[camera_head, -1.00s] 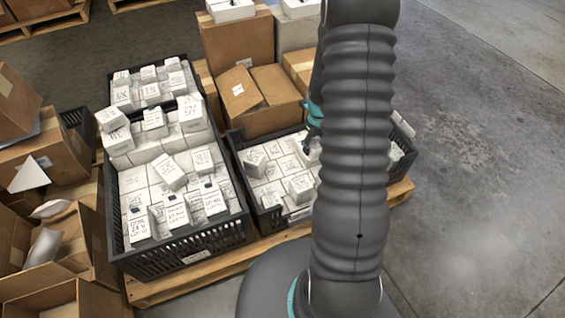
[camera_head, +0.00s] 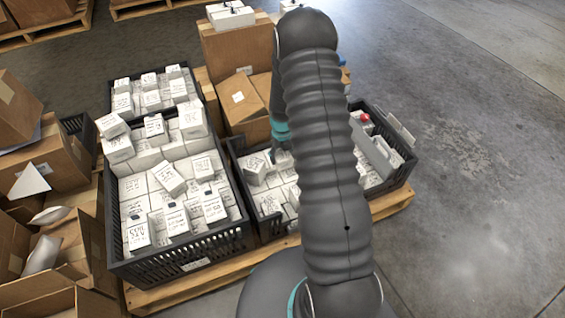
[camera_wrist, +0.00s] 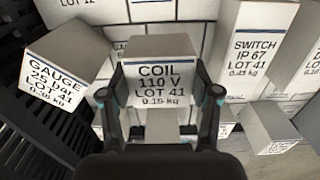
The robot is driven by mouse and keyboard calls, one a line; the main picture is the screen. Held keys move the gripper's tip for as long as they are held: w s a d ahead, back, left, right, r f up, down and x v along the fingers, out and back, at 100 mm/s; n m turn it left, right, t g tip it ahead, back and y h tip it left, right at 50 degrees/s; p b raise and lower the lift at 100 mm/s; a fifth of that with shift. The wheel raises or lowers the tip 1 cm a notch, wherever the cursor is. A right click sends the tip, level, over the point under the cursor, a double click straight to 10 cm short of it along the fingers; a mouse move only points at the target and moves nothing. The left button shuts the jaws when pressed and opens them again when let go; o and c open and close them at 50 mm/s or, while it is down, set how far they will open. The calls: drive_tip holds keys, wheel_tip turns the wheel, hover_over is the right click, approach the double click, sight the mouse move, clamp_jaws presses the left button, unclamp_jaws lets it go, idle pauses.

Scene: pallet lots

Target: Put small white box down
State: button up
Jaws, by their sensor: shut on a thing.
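The small white box (camera_wrist: 158,85), labelled "COIL 110 V LOT 41", is between the two fingers of my gripper (camera_wrist: 160,100) in the wrist view. My gripper is shut on it, over a layer of other white boxes. In the head view my gripper (camera_head: 279,152) is partly behind my arm, low over the left part of the right black crate (camera_head: 236,160). Whether the held box touches the boxes beneath cannot be told. A tilted white box (camera_wrist: 65,70), labelled "GAUGE", lies to the left, and a "SWITCH" box (camera_wrist: 246,45) lies to the right.
A large black crate (camera_head: 190,252) full of white boxes stands to the left on the wooden pallet (camera_head: 150,297). Cardboard boxes (camera_head: 240,60) stand behind. A grey divider and a red item (camera_head: 365,117) show at the right crate's right end. The floor to the right is clear.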

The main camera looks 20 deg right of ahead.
sight(282, 163)
drive_tip(key=shift+f, duration=2)
drive_tip(key=shift+f, duration=0.2)
drive_tip(key=o, duration=1.3)
drive_tip(key=shift+c, duration=0.2)
drive_tip(key=shift+r, duration=0.15)
